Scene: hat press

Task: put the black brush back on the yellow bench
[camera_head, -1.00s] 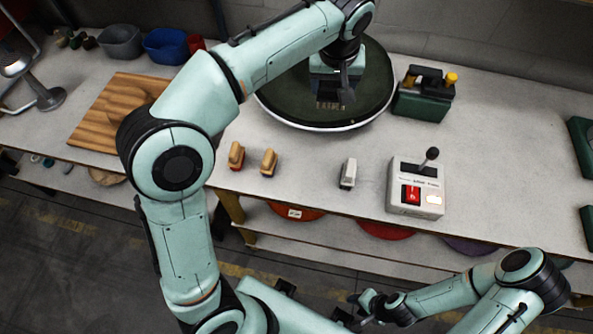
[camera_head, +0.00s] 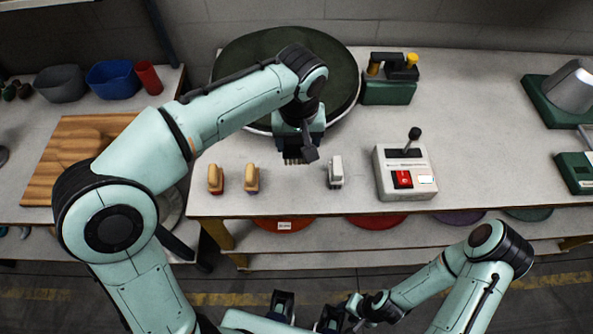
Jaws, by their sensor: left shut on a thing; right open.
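My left gripper (camera_head: 300,140) is shut on the black brush (camera_head: 293,159) and holds it in front of the large dark round disc. The brush's bristles show below the gripper; the rest of it is mostly hidden by the gripper. The yellow bench (camera_head: 480,135) has a pale grey top and yellowish legs. The brush is over the bench's front part, between a tan brush and a white brush; I cannot tell if it touches the top. My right gripper (camera_head: 328,316) is low at the bottom, before the bench, open and partly unclear.
Two tan brushes (camera_head: 216,180) (camera_head: 252,179) stand left of my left gripper, a white brush (camera_head: 335,172) close right. A control box (camera_head: 404,174) with a lever stands further right. The dark disc (camera_head: 240,60) and a green block (camera_head: 388,90) are behind.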

